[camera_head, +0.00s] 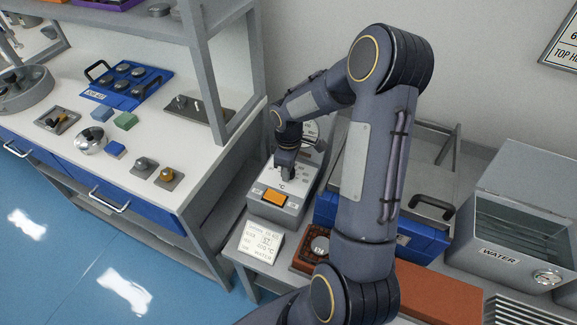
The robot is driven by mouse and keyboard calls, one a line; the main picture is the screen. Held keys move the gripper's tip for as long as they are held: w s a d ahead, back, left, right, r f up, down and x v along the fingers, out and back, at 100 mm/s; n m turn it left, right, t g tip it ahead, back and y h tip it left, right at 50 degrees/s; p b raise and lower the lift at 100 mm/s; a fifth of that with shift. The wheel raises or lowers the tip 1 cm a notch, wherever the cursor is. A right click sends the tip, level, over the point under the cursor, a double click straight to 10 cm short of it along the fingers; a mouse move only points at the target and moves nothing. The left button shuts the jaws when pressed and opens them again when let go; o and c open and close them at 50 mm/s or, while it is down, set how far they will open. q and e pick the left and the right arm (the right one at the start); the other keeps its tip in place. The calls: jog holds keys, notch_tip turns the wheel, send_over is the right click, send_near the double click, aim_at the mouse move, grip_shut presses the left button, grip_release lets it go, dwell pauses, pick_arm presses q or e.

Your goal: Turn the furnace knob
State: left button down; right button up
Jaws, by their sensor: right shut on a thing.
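The furnace control box (267,210) is a grey unit with a sloped face, an orange patch and a "°C" mark, near the picture's middle. My right arm reaches over from the lower right. My right gripper (284,172) points down at the upper part of the sloped face, just above the "°C" mark. Its fingers are shut on the knob, which they hide almost wholly. The knob's angle cannot be seen. My left gripper is out of view.
A label card (262,242) stands in front of the box. A blue case (326,207) and a grey tank marked "WATER" (497,254) stand to the right. A white workbench (62,150) with several small parts is at the left.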

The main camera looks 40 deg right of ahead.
jog(key=shift+r+n, duration=0.1)
jog(key=shift+n, duration=0.5)
jog(key=o, duration=1)
notch_tip(320, 180, up, 8)
jog(key=shift+f, duration=0.1)
jog(key=shift+p, duration=0.3)
